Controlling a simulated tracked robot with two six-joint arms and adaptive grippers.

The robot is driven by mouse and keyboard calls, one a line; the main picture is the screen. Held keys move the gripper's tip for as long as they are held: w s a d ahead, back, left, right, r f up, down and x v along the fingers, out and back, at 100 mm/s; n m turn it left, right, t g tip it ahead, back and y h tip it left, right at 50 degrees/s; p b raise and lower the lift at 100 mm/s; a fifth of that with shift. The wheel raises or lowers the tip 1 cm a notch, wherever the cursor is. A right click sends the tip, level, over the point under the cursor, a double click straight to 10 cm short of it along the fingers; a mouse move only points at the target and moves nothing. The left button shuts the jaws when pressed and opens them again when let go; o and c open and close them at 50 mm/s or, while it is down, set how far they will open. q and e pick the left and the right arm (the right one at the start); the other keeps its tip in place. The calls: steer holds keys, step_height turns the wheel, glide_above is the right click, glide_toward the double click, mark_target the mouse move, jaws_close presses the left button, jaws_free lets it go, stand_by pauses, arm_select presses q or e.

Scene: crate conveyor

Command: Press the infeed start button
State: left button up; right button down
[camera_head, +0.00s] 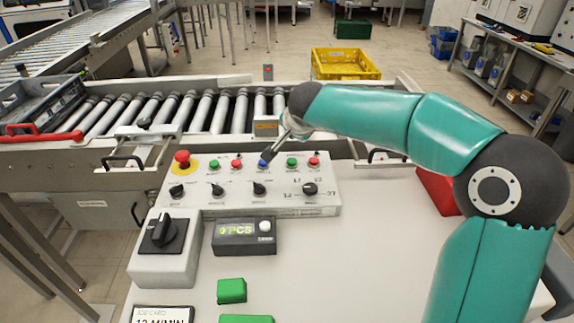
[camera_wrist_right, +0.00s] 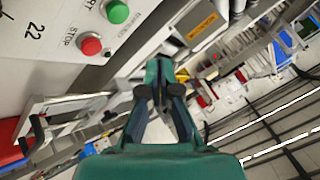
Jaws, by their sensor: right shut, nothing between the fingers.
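The grey control panel (camera_head: 240,185) carries a row of small buttons: a green button (camera_head: 214,165), a red button (camera_head: 237,163), a blue button (camera_head: 262,163), another green button (camera_head: 292,162) and another red button (camera_head: 314,160). Their labels are too small to read in the head view, so I cannot tell which is infeed start. My right gripper (camera_head: 270,154) is shut and empty, with its tip close to the blue button; contact cannot be told. The right wrist view shows my right gripper (camera_wrist_right: 160,75), a green button (camera_wrist_right: 117,12) and a red button (camera_wrist_right: 90,46) marked STOP. My left gripper is not in view.
A red emergency stop (camera_head: 182,157) on a yellow ring stands left of the row. Black knobs (camera_head: 259,189) sit below it. A roller conveyor (camera_head: 200,112) runs behind the panel, with a dark crate (camera_head: 45,105) at left. A yellow crate (camera_head: 345,65) stands beyond.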

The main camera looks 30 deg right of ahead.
mark_target(293, 162)
step_height(293, 162, down, 4)
steer(key=b, duration=0.2)
steer(key=shift+f+b, duration=0.1)
steer(key=shift+b, duration=0.25)
steer(key=shift+f+b, duration=0.5)
steer(key=shift+b, duration=0.2)
stand_by(0.5)
steer(key=shift+s+f+b, duration=0.1)
steer(key=shift+f+b, duration=0.25)
steer(key=shift+b, duration=0.5)
